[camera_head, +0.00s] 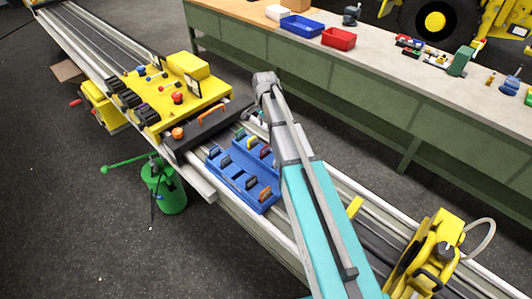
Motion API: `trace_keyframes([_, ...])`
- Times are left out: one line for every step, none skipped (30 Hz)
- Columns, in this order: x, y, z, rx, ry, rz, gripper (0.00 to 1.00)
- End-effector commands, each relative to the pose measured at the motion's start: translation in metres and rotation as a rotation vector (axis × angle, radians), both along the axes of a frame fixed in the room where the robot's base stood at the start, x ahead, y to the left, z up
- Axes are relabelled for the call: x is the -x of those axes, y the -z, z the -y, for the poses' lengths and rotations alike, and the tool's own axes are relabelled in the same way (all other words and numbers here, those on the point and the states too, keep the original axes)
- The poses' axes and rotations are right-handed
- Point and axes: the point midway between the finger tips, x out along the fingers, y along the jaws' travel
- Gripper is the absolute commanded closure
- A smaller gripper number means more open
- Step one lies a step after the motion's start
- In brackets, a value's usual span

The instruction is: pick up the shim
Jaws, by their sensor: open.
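A blue slotted tray (229,184) sits on the rail in the middle of the view. It holds several thin upright pieces, among them an orange one (265,194), a grey one (251,183), a yellow one (252,143) and a red one (264,151). These look like shims, but I cannot tell which one is meant. My gripper (257,118) is at the far side of the tray, beyond the back row of pieces. It is open, and no held piece shows. My wrist and arm hide part of it and the tray's right side.
A yellow control box (170,98) with levers and knobs stands on the rail left of the tray, with a black bar beside it. A yellow clamp (425,255) is at lower right. A workbench with blue and red bins (339,39) runs along the back.

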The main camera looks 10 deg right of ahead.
Motion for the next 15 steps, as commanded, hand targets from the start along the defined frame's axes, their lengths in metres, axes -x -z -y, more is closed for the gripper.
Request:
trace_keyframes([0.000, 0.001, 0.000, 0.000, 0.000, 0.000, 0.51])
trace_keyframes([0.000, 0.002, 0.000, 0.000, 0.000, 0.000, 0.51])
trace_keyframes([0.000, 0.004, 0.000, 0.000, 0.000, 0.000, 0.51])
trace_keyframes([0.000, 0.005, 0.000, 0.000, 0.000, 0.000, 0.51])
trace_keyframes([0.000, 0.007, 0.000, 0.000, 0.000, 0.000, 0.51])
trace_keyframes([0.000, 0.009, 0.001, 0.000, 0.000, 0.000, 0.51])
trace_keyframes([0.000, 0.011, 0.001, 0.000, 0.000, 0.000, 0.51])
trace_keyframes([0.000, 0.013, 0.001, 0.000, 0.000, 0.000, 0.51])
trace_keyframes([0.000, 0.016, 0.001, 0.000, 0.000, 0.000, 0.51])
trace_keyframes([0.000, 0.018, 0.001, 0.000, 0.000, 0.000, 0.51])
trace_keyframes([0.000, 0.021, 0.001, 0.000, 0.000, 0.000, 0.51])
trace_keyframes([0.000, 0.024, 0.001, 0.000, 0.000, 0.000, 0.51])
trace_keyframes([0.000, 0.026, 0.001, 0.000, 0.000, 0.000, 0.51])
trace_keyframes([0.000, 0.029, 0.001, 0.000, 0.000, 0.000, 0.51])
trace_keyframes([0.000, 0.032, 0.001, 0.000, 0.000, 0.000, 0.51])
